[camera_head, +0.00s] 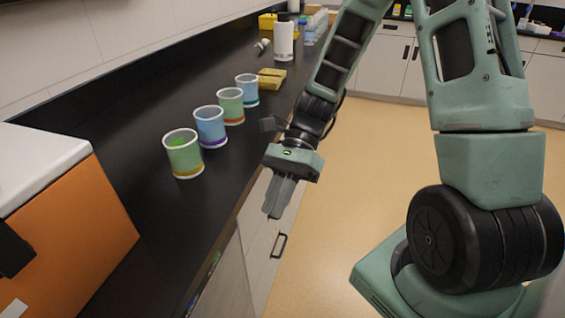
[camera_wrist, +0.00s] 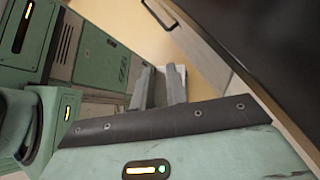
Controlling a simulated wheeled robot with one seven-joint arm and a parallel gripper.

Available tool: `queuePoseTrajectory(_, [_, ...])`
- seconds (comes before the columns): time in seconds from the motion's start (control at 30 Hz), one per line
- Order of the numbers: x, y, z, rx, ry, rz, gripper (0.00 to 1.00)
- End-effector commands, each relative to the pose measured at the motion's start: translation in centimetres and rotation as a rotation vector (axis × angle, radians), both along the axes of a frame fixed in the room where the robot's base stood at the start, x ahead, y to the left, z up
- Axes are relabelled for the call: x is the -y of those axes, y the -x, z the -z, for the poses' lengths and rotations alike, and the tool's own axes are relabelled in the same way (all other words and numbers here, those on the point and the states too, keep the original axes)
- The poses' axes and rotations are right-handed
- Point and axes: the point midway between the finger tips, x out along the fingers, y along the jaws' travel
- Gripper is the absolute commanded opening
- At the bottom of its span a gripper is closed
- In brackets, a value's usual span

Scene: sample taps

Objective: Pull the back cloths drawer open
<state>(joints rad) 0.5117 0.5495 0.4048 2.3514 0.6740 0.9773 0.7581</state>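My gripper (camera_head: 271,213) hangs fingers-down just off the counter's front edge, beside the pale cabinet fronts. Its two grey fingers also show in the wrist view (camera_wrist: 161,75), with a narrow gap and nothing clearly held. A dark bar handle (camera_head: 279,245) sits on a pale front below and slightly right of the fingertips, apart from them. In the wrist view a dark handle (camera_wrist: 157,14) shows on a pale front (camera_wrist: 190,40) beyond the fingers. I cannot read any drawer label, and the upper fronts are partly hidden by the gripper and counter.
The black counter (camera_head: 130,175) carries several coloured cups (camera_head: 184,155), yellow sponges (camera_head: 270,78), a white bottle (camera_head: 284,38) and an orange-and-white box (camera_head: 75,225). Small coloured items (camera_head: 205,275) show in a gap below the counter edge. The tan floor (camera_head: 340,220) is clear.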

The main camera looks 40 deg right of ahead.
Motion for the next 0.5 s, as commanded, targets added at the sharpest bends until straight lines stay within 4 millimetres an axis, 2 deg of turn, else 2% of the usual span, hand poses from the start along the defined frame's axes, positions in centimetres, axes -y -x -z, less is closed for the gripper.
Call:
queuePoseTrajectory(0.03, [1.6,-1.1,1.7,-0.104,-0.045,0.159,0.15])
queuePoseTrajectory(0.17, [5.8,-4.1,4.1,-0.371,-0.189,0.536,0.15])
queuePoseTrajectory(0.3, [11.7,-6.6,6.7,-0.654,-0.411,0.897,0.15])
queuePoseTrajectory(0.5, [20.7,-7.9,10.1,-0.975,-0.779,1.243,0.15])
